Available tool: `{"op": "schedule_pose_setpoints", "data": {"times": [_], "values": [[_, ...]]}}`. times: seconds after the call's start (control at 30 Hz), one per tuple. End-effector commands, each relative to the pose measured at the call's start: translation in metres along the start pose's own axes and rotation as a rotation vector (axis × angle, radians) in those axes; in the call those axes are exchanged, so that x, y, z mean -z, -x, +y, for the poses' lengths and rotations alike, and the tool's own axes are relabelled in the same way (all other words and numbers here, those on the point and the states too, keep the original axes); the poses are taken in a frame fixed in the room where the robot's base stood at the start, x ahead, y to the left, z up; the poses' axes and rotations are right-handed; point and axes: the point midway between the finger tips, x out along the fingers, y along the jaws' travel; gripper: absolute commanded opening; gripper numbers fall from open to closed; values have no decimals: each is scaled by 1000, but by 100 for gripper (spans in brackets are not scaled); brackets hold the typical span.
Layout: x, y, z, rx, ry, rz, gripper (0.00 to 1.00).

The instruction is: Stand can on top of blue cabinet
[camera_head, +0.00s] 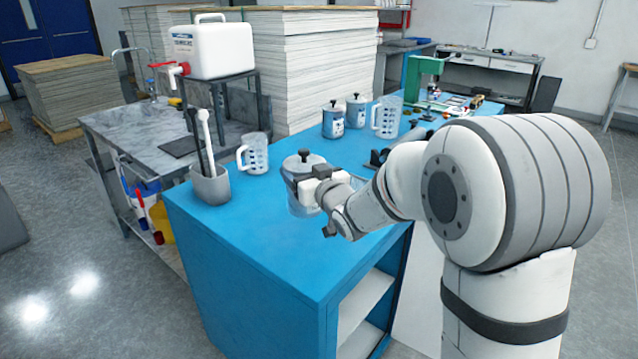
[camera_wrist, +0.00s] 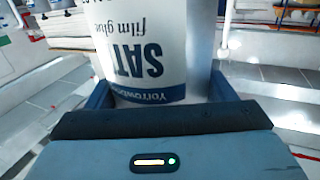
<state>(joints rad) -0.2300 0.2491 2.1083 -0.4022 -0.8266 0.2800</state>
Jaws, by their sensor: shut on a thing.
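My gripper (camera_head: 305,186) is shut on a can (camera_head: 290,170) with a grey lid and black knob. The can shows in the wrist view (camera_wrist: 150,50) between the two fingers, its white label reading "SAT film glue" upside down above a blue band. In the head view the can looks upright over the blue cabinet (camera_head: 250,250), near the middle of its top. My gripper hides part of it, and I cannot tell whether its base touches the top. Two similar cans stand farther back, one (camera_head: 333,121) left of the other (camera_head: 356,111).
On the cabinet top, a grey holder (camera_head: 210,186) with tools and a measuring jug (camera_head: 254,153) stand left of the held can. Another jug (camera_head: 387,117) and a green press (camera_head: 425,82) are at the back. The front part of the top is clear.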

Motion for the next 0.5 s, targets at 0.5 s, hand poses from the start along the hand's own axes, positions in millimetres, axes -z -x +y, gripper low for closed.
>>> {"op": "schedule_pose_setpoints", "data": {"times": [0.5], "values": [[-59, 0, 2, -3, -1, 2, 9]]}}
